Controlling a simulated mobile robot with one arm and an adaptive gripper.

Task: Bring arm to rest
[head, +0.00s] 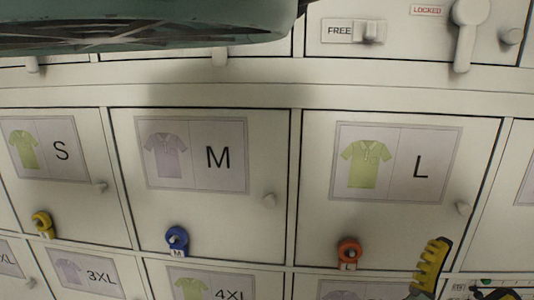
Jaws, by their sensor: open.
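Part of my gripper (431,265) shows at the bottom right edge of the head view, as a yellow and black finger. The gripper is open, and no object shows in the visible part. More dark machine parts show at the bottom right corner.
Locker doors marked S (70,190), M (205,215) and L fill the view, with small knobs. A FREE latch (368,32) and LOCKED handle (465,35) are above. A dark green shape covers the top left.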

